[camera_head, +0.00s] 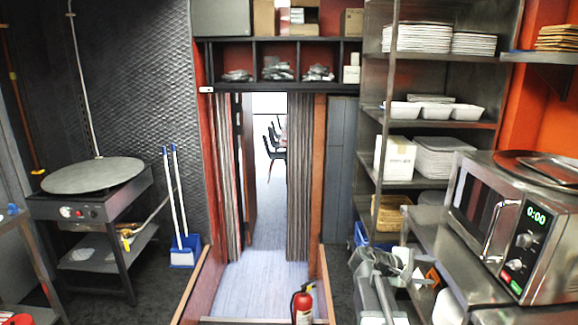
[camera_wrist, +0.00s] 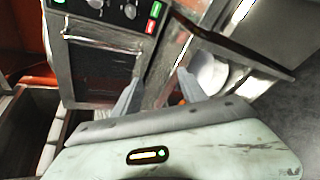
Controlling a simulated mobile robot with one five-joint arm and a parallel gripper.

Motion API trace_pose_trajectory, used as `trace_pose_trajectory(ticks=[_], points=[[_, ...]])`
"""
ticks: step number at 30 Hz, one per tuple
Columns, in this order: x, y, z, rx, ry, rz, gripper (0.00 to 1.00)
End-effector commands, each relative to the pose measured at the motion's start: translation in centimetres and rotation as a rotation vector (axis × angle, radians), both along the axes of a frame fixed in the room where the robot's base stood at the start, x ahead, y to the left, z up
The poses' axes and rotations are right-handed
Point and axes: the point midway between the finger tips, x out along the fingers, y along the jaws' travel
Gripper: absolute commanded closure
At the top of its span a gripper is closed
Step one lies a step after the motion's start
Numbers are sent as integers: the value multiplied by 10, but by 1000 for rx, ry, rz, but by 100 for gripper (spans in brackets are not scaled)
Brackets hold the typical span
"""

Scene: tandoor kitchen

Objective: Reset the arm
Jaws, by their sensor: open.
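My gripper (camera_wrist: 158,92) is open in the wrist view. Its two grey fingers stand apart, and I see nothing held between them. In the head view my arm rises at the lower right, in front of the steel counter (camera_head: 440,245). The gripper's fingers are hard to make out there. The microwave (camera_head: 513,225) stands on that counter to the right of my arm. In the wrist view the microwave (camera_wrist: 105,60) appears tilted beyond the fingers. I cannot tell how far the fingertips are from it.
A steel shelf rack (camera_head: 428,130) with plates and white trays stands behind the counter. A fire extinguisher (camera_head: 302,303) stands left of my arm. A doorway with a clear floor (camera_head: 265,240) lies ahead. A round griddle (camera_head: 93,176) is at left. A white bowl (camera_wrist: 208,72) shows beyond the fingers.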

Motion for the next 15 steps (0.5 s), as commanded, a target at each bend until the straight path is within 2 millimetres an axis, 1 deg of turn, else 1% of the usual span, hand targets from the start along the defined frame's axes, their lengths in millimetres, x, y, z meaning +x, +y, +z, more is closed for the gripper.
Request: trace_pose_trajectory(ticks=[1,2,3,5,6,8,9,12,15], points=[[-9,27,-5,101,-31,-1,50],[-14,44,-14,173,-54,-8,50],[-21,68,-28,274,-81,-24,50],[-34,107,-49,438,-120,-59,50],[-45,135,-62,554,-142,-95,50],[-62,178,-81,726,-168,-163,50],[-74,204,-93,835,-180,-219,50],[-101,257,-113,1063,-198,-374,50],[-115,293,-118,1203,-205,-510,50]])
